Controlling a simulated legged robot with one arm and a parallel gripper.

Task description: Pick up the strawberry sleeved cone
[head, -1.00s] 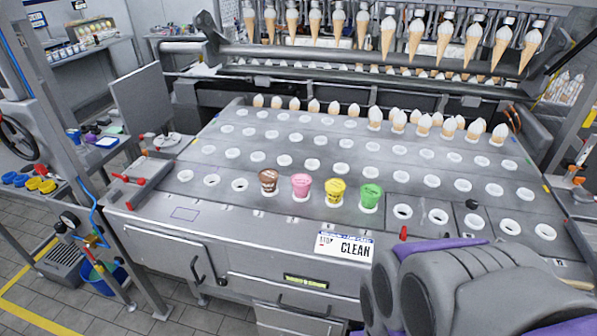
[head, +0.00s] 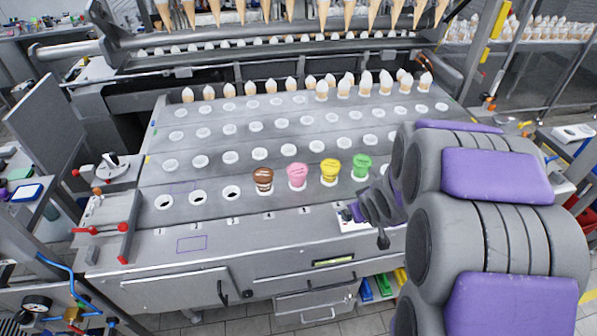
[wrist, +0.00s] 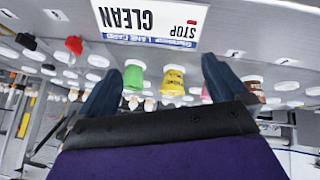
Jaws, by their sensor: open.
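The pink sleeved cone (head: 297,175), likely the strawberry one, stands upright in the front row of holes, between a brown sleeved cone (head: 262,179) and a yellow one (head: 330,171). A green one (head: 362,166) is at the right end. My gripper (head: 364,226) is open and empty, over the machine's front edge, right of and nearer than the pink cone. In the wrist view, which looks upside down, the green (wrist: 134,78) and yellow (wrist: 172,80) sleeves show between my fingers. The pink sleeve (wrist: 205,93) is mostly hidden behind the right finger.
A CLEAN placard (wrist: 150,22) lies on the front edge by my gripper. Bare white-topped cones (head: 230,89) stand along the back rows, and more cones (head: 323,14) hang above. Empty ringed holes (head: 198,197) lie left of the brown cone.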

